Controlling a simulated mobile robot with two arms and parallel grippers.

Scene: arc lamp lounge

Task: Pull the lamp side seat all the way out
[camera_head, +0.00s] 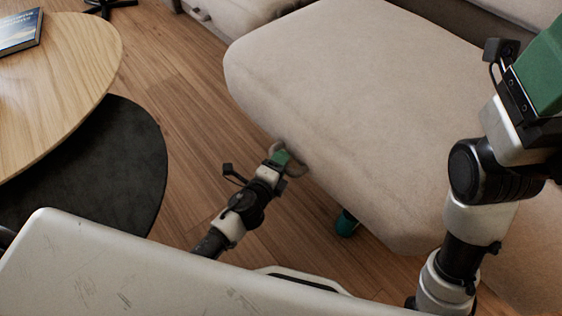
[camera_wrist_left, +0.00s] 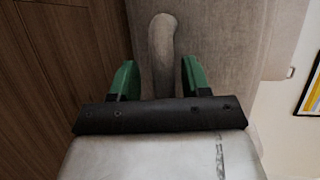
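The beige upholstered seat (camera_head: 350,95) fills the middle of the head view. A fabric pull loop (camera_head: 296,164) hangs on its left-facing front edge. My left gripper (camera_head: 279,157) is at that loop. In the left wrist view, its two green fingers (camera_wrist_left: 158,78) are apart, with the loop (camera_wrist_left: 162,45) between them and a visible gap on each side. The seat's front (camera_wrist_left: 215,50) lies just behind the loop. My right gripper (camera_head: 540,68) is partly in view at the upper right, above the seat; its fingertips are cut off or hidden.
A round wooden table (camera_head: 70,75) with a book (camera_head: 20,30) stands at the left, over a dark round shape (camera_head: 110,165). Another beige sofa section (camera_head: 240,14) is at the top. Wood floor (camera_head: 180,110) lies open between table and seat. A teal object (camera_head: 346,224) shows under the seat's edge.

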